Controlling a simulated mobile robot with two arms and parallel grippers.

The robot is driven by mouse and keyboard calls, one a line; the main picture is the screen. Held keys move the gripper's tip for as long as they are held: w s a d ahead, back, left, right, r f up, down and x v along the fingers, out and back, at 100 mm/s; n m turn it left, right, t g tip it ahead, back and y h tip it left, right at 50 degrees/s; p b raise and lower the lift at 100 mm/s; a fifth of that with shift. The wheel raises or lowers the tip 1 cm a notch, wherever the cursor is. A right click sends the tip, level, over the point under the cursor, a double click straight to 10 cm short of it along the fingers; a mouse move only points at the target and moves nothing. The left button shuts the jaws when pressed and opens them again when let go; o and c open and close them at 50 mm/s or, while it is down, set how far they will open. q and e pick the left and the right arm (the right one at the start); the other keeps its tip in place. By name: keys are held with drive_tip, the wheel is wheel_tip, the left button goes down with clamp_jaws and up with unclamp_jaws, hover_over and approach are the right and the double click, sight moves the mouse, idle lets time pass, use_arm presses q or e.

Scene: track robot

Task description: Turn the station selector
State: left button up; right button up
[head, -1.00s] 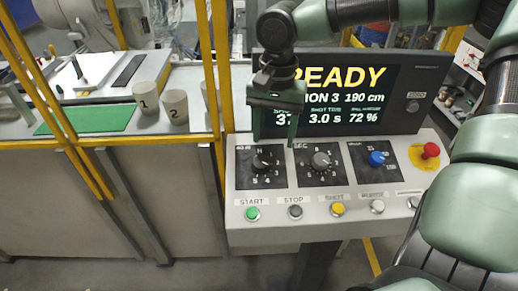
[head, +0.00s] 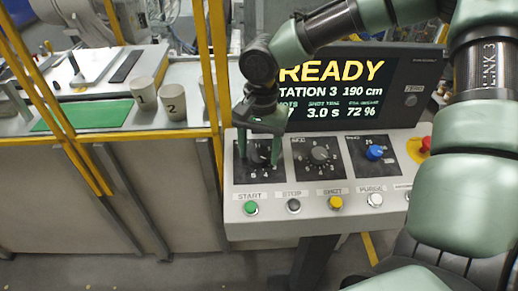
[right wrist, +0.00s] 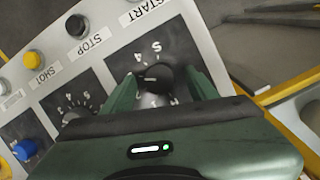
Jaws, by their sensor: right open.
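The station selector (head: 259,154) is a dark round knob on a black plate at the left end of the sloped control panel (head: 270,222). It also shows in the right wrist view (right wrist: 155,78), with numbers printed around it. My right gripper (head: 259,160) is open and comes down over the selector from above. In the right wrist view its two green fingers (right wrist: 160,92) stand on either side of the knob, with gaps visible. The display (head: 345,88) behind reads READY, STATION 3. My left gripper is in no view.
To the right sit a grey knob (head: 319,154), a blue knob (head: 375,152) and a red button (head: 426,144). A row of push buttons, with green START (head: 250,208) leftmost, runs along the front. Yellow posts and two numbered cups (head: 172,106) stand left.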

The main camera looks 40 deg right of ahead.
clamp_jaws()
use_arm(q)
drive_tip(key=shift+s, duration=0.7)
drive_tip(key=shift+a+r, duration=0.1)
